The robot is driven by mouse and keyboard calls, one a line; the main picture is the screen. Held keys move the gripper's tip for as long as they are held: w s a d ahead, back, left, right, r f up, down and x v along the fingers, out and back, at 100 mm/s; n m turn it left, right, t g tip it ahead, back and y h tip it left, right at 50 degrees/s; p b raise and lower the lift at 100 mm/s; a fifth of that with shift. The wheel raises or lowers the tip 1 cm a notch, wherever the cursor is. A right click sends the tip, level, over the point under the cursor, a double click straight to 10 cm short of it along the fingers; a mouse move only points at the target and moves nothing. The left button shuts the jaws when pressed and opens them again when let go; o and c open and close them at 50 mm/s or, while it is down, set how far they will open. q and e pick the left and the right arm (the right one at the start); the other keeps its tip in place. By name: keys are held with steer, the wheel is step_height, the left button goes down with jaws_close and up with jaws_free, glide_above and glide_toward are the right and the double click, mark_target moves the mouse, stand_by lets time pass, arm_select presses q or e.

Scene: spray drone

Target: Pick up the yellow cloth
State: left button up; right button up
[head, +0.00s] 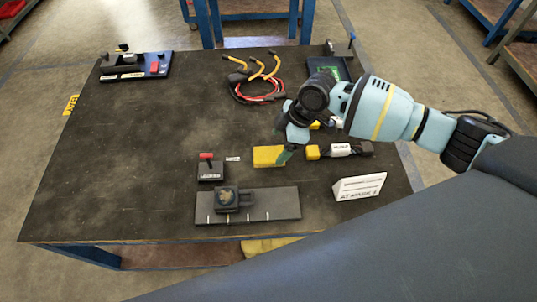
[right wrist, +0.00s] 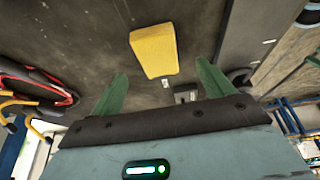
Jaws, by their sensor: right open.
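The yellow cloth (head: 267,156) looks like a small flat yellow block lying on the dark table, right of the middle. In the right wrist view the cloth (right wrist: 153,50) lies beyond the fingertips, roughly between their lines and a little to the left. My right gripper (head: 285,151) is open, its green fingers apart with nothing between them. In the head view it overlaps the cloth's right end; the wrist view shows the cloth clear of the fingers. My left gripper is not in view.
A small black box with a red switch (head: 209,167) stands left of the cloth. A dark grey plate (head: 282,204) with a black block lies in front. A black-and-yellow connector (head: 340,150) and a white sign (head: 359,187) are to the right. Cables (head: 258,82) lie behind. The left table area is clear.

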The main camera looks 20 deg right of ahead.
mark_target(270, 154)
steer(key=x, duration=0.4)
steer(key=shift+w+a+f, duration=0.25)
steer(key=shift+a+f, duration=0.2)
steer(key=shift+f, duration=0.25)
steer(key=shift+f, duration=0.25)
steer(key=c, duration=1.1)
steer(key=shift+o, duration=0.2)
step_height(270, 154, up, 11)
steer(key=shift+f+p, duration=0.2)
steer(key=shift+p, duration=0.1)
